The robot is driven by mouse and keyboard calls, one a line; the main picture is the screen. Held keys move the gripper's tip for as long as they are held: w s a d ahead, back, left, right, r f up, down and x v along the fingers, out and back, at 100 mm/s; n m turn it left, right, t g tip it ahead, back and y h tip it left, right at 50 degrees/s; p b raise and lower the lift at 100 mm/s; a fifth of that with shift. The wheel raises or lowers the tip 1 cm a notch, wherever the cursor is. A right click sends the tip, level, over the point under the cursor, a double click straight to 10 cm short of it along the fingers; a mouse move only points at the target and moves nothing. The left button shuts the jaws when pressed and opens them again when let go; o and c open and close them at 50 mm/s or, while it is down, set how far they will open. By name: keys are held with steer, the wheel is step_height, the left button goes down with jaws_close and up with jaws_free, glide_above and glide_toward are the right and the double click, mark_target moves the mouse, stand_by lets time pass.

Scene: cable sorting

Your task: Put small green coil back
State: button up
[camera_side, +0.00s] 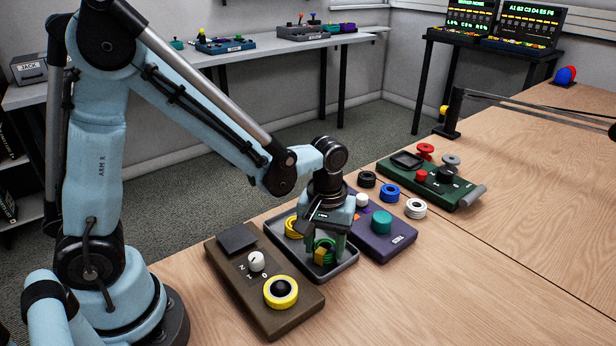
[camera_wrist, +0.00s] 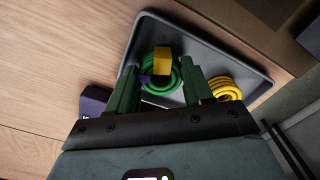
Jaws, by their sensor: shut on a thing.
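The small green coil (camera_side: 329,243) with a yellow tag is at my gripper (camera_side: 326,246), over the right part of the grey tray (camera_side: 350,263) in the side view. In the wrist view the green coil (camera_wrist: 150,84) sits between my two dark green fingers, with its yellow tag facing the camera. My gripper is shut on it. A yellow coil (camera_side: 292,229) lies in the tray; it also shows right of my fingers in the wrist view (camera_wrist: 226,88). Whether the green coil touches the tray floor is hard to tell.
A brown box (camera_side: 228,277) with a yellow ring knob stands left of the tray. A purple box (camera_side: 400,236) with a teal knob stands right. Black (camera_side: 367,179), blue (camera_side: 388,193) and white (camera_side: 415,208) rings lie beyond it, near a green device (camera_side: 462,190). The front table is clear.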

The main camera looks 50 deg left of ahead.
steer(key=o, duration=1)
steer(key=shift+o, duration=0.2)
steer(key=shift+w+d, duration=0.1)
steer(key=shift+c, duration=0.2)
steer(key=shift+o, duration=1.1)
steer(key=shift+r, duration=3.5)
